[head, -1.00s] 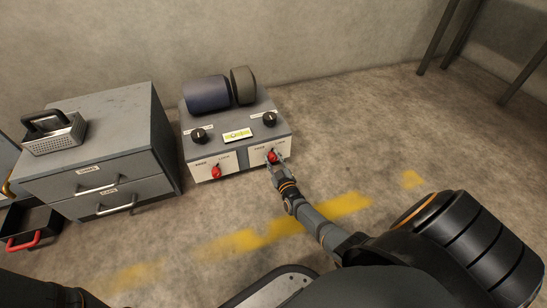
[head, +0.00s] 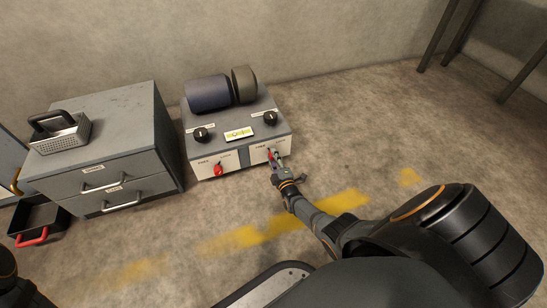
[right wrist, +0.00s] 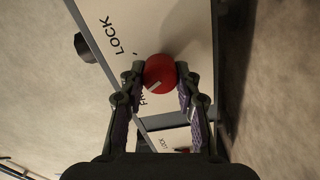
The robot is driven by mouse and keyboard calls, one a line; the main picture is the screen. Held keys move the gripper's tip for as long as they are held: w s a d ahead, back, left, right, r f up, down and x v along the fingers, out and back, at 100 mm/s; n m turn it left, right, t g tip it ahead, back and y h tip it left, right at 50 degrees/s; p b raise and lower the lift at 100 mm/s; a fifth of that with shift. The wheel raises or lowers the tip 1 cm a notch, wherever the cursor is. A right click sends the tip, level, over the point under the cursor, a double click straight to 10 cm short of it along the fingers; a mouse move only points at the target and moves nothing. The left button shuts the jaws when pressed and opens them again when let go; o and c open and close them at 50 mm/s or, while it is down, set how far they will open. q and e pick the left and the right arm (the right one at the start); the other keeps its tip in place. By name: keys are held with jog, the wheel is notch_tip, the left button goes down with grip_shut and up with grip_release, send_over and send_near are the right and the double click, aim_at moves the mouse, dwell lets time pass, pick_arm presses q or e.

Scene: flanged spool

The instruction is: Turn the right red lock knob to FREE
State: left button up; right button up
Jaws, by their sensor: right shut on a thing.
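The right red lock knob (head: 270,153) is on the front of the grey box (head: 238,134), partly hidden by my right gripper (head: 275,160). In the right wrist view the knob (right wrist: 160,73) sits between the two fingertips, and the gripper is shut on it. Its white mark is on the side nearer the partly hidden FREE lettering (right wrist: 142,97); the LOCK lettering (right wrist: 115,36) is farther off. A small green patch shows beside the gripper in the head view. The left red knob (head: 218,170) stands free. My left gripper is out of view.
Two black knobs (head: 201,135) (head: 270,118) and a small display (head: 238,134) are on the box top, with a dark spool (head: 209,93) behind. A drawer cabinet (head: 100,140) stands close left. The floor to the right is clear.

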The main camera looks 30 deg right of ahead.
jog(key=shift+n, duration=0.6)
jog(key=o, duration=1.1)
jog(key=shift+o, duration=0.2)
jog(key=shift+s, duration=0.1)
jog(key=v, duration=1.2)
jog(key=shift+f, duration=0.1)
